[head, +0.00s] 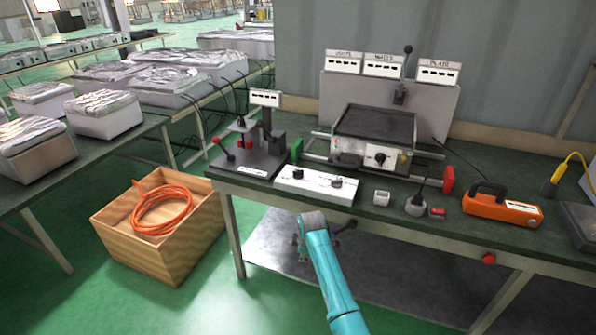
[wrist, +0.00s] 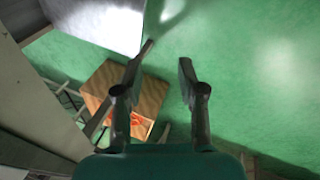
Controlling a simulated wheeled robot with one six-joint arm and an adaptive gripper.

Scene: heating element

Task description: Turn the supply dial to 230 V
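A white control panel (head: 316,186) with black knobs lies near the front edge of the bench. Behind it stands a dark flat-topped unit (head: 373,137) with a round black dial (head: 380,158) on its pale front. I cannot tell which knob is the supply dial, and no voltage marks are readable. My gripper is below the bench front in the head view, mostly hidden by my teal arm. In the wrist view my gripper (wrist: 167,54) has its two fingers apart with nothing between them. It is away from every dial, with green floor beyond it.
A wooden crate (head: 125,228) with a coiled orange hose (head: 160,212) stands on the floor at left. A small press-like stand (head: 256,157), a white socket block (head: 382,198), a plug (head: 415,206) and an orange tool (head: 503,210) occupy the bench (head: 410,224).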

